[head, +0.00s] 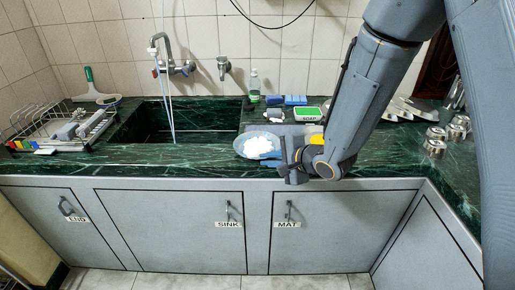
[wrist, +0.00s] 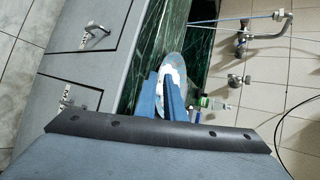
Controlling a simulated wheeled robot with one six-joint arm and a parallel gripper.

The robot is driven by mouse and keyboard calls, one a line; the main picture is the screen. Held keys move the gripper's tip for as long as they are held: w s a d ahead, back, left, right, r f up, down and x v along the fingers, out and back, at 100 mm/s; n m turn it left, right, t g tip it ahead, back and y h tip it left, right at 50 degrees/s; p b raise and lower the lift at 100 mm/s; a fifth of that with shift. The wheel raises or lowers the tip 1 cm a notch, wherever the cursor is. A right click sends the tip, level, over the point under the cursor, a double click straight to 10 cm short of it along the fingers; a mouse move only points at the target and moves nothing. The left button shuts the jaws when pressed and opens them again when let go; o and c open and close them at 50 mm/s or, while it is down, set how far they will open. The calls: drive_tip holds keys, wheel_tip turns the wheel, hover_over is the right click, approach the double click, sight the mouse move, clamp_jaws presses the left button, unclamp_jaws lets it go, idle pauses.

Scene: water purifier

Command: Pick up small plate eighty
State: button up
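A round pale blue-white plate (head: 257,145) sits on the front part of the dark green counter, right of the sink. Bright white patches show on its face. I cannot read any label on it. My gripper (head: 281,161) is at the plate's right side in the head view, low over the counter's front edge. In the wrist view, the plate (wrist: 173,67) shows just beyond and between the blue fingers of my gripper (wrist: 161,82). The fingers stand a little apart, with part of the plate visible in the gap. Whether they touch its rim is unclear.
The sink (head: 172,122) with running water is left of the plate. A dish rack (head: 62,128) stands at far left. Behind the plate are a green-labelled bottle (head: 254,86), sponges (head: 295,100) and a soap box (head: 308,114). Steel cups (head: 435,141) stand at right.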

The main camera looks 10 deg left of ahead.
sight(254, 159)
drive_tip(key=shift+w+d+p+x, duration=0.15)
drive_tip(key=shift+p+x, duration=0.2)
drive_tip(key=shift+x, duration=1.45)
drive_tip(key=shift+w+d+p+x, duration=0.1)
drive_tip(key=shift+p+x, duration=0.2)
drive_tip(key=shift+x, duration=1.45)
drive_tip(key=shift+f, duration=0.1)
clamp_jaws()
